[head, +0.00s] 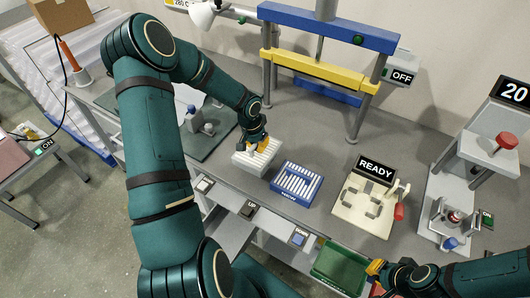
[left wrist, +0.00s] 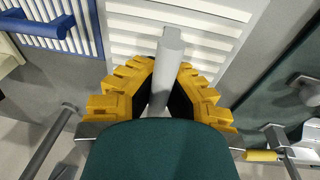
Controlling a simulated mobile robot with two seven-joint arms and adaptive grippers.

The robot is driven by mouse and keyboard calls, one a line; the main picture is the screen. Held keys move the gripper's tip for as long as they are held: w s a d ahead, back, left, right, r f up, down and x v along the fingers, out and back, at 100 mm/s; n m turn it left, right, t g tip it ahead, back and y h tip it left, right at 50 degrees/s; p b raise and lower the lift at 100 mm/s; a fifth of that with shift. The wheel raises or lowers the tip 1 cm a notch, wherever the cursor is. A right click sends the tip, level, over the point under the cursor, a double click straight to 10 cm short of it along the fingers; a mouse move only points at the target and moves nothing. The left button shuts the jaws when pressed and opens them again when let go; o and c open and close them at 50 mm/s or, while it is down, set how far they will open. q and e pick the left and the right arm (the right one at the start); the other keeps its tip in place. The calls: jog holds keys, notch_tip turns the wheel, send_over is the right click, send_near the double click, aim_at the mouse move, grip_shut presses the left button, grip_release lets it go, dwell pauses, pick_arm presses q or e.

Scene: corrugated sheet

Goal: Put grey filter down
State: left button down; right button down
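My left gripper (head: 262,143) is directly above the white slatted rack (head: 250,165). In the left wrist view its yellow fingers (left wrist: 160,92) close around an upright light-grey bar (left wrist: 168,62), which I take to be the grey filter. The bar's far end lies over the rack's white slats (left wrist: 125,40); I cannot tell whether it touches them. In the head view the bar is hidden by the fingers. My right gripper (head: 376,280) is at the bottom right, beside the green tray (head: 340,268); its finger opening is not clear.
A blue rack (head: 286,192) with white strips stands right of the white rack. A cream fixture (head: 362,208) with a READY sign (head: 375,170) is further right. A blue and yellow press frame (head: 318,66) stands behind. Buttons line the front edge. Grey bench is bare between them.

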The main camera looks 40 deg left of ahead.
aim_at(258, 155)
pick_arm(q)
jog(key=shift+f, duration=2.55)
jog(key=shift+f+b, duration=0.1)
jog(key=shift+b, duration=0.25)
jog(key=c, duration=1.1)
grip_release()
jog(key=shift+c, duration=0.2)
